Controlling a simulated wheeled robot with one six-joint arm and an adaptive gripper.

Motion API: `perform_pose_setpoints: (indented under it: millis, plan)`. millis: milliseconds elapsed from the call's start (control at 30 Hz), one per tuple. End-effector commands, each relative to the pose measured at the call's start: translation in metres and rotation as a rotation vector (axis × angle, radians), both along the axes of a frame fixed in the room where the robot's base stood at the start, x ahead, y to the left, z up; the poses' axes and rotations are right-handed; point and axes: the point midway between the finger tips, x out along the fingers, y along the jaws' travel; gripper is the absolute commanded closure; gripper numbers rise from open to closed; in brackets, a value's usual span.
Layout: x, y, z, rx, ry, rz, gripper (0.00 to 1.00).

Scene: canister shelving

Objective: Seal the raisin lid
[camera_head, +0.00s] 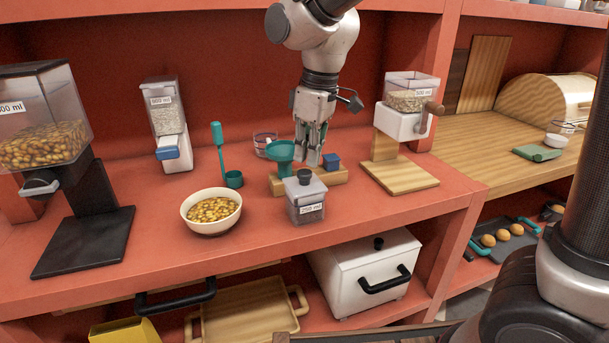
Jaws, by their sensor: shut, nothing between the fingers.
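A small clear canister (306,205) with dark contents and a "250 ml" label stands on the red shelf; its dark lid knob (305,177) is on top. Whether these contents are raisins is not clear. A hopper (45,125) at the left holds golden, raisin-like pieces. A cream bowl (211,226) holds similar golden pieces. My gripper (308,160) points down, shut and empty, above and behind the small canister, between the teal funnel and the blue block. Whether its fingertips touch anything is not clear.
A teal funnel (280,152) and a blue block (332,160) are at a wooden stand (274,185). A teal scoop (233,178), a clear measuring cup (262,146), a white-based dispenser (173,152) and a grain dispenser (401,124) stand around. The shelf front right of the canister is clear.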

Motion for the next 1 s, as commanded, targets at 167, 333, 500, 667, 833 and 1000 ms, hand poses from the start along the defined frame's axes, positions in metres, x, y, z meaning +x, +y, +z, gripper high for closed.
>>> perform_pose_setpoints:
  millis: [167, 333, 500, 667, 833, 1000]
  plan:
    - [0.0, 0.0, -0.002, 0.0, 0.0, 0.0, 1.0]
    - [0.0, 0.0, -0.004, 0.0, 0.0, 0.0, 1.0]
    - [0.0, 0.0, -0.006, 0.0, 0.0, 0.0, 1.0]
    - [0.0, 0.0, -0.009, -0.001, 0.0, 0.0, 1.0]
    - [0.0, 0.0, -0.011, 0.0, 0.001, 0.0, 1.0]
    - [0.0, 0.0, -0.013, 0.0, 0.001, 0.0, 1.0]
